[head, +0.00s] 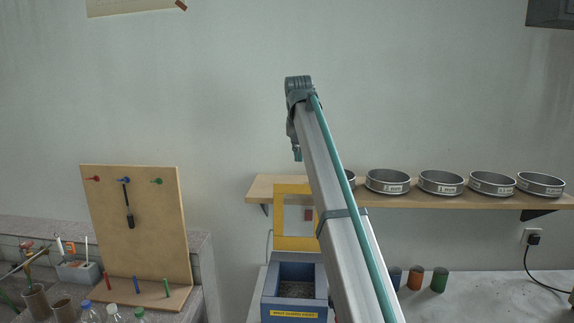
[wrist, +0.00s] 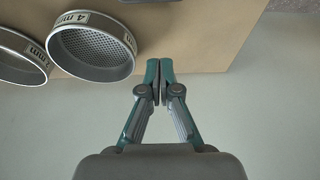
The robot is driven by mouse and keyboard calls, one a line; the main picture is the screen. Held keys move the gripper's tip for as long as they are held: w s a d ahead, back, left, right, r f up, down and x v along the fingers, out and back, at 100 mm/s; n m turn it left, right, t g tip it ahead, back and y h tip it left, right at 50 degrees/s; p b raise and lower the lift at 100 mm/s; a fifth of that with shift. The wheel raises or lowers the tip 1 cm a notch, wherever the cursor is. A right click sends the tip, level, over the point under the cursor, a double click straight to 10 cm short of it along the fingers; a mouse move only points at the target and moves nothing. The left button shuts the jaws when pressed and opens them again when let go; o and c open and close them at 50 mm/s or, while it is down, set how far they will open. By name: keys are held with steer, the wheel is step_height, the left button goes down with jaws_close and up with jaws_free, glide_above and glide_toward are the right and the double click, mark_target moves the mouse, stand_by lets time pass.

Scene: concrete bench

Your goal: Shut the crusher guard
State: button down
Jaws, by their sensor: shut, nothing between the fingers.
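The crusher (head: 293,316) is a blue box with an open top and a yellow label on its front, low in the middle of the head view. Dark grainy material shows inside it. Its guard (head: 279,243) is a yellow frame standing upright behind the opening, so it is open. My arm hides its right part. In the wrist view my gripper (wrist: 159,82) has its teal fingertips together, with nothing between them. In the head view only a small teal tip of my gripper (head: 297,154) shows, above the guard in the picture; the rest is hidden by my arm.
A wooden shelf (head: 450,200) holds several metal sieves; a 4 mm sieve (wrist: 90,45) shows left of my fingers. Coloured cylinders (head: 415,278) stand right of the crusher. A pegboard (head: 135,225) and bottles (head: 115,315) stand at left.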

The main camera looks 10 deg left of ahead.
steer(key=p+x, duration=0.2)
steer(key=x, duration=0.5)
steer(key=shift+w+f, duration=0.1)
steer(key=shift+f, duration=0.3)
steer(key=s+p, duration=0.2)
steer(key=s, duration=0.1)
steer(key=shift+d+f, duration=0.1)
steer(key=shift+f, duration=0.15)
steer(key=shift+s, duration=0.3)
steer(key=shift+f, duration=0.1)
steer(key=shift+s, duration=0.2)
